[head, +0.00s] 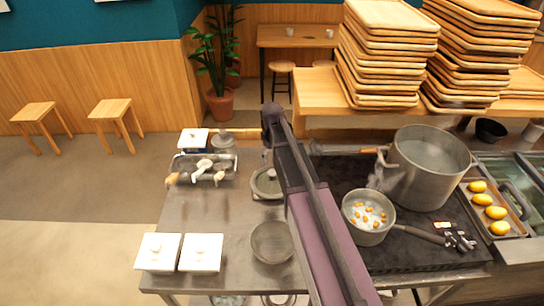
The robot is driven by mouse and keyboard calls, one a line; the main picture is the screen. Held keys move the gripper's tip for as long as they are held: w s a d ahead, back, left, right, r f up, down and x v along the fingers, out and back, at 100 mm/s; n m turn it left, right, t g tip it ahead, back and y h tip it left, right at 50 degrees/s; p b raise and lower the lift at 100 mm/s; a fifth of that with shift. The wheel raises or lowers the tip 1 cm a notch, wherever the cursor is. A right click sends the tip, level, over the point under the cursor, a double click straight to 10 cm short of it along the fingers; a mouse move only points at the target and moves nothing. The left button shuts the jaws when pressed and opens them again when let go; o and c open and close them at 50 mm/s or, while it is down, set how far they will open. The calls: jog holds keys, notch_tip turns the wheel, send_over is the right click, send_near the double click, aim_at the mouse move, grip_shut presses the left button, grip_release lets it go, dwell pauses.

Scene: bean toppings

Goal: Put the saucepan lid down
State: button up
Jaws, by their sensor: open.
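The saucepan lid (266,184), a grey round lid with a dark knob, lies on the steel counter left of the stove, partly covered by my arm. My gripper (268,160) is small and mostly hidden behind my arm, at the lid's far side near its knob. It is open; I cannot tell whether it touches the lid. The saucepan (369,219) stands uncovered on the stove, with orange-brown beans in pale liquid and its handle toward the lower right.
A large steel pot (427,168) stands behind the saucepan. A sieve-like bowl (272,243), two white lidded containers (159,253) and a rack of utensils (203,168) occupy the counter. Tray stacks (388,50) stand behind. The left middle counter is clear.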

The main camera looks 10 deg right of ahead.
jog(key=shift+r+p, duration=1.35)
jog(key=shift+r, duration=0.35)
jog(key=shift+s, duration=0.1)
jog(key=s+m, duration=0.6)
jog(key=s, duration=1.4)
jog(key=shift+m, duration=0.4)
jog(key=shift+f, duration=0.1)
jog(key=shift+f+b, duration=0.75)
jog(key=shift+b, duration=0.1)
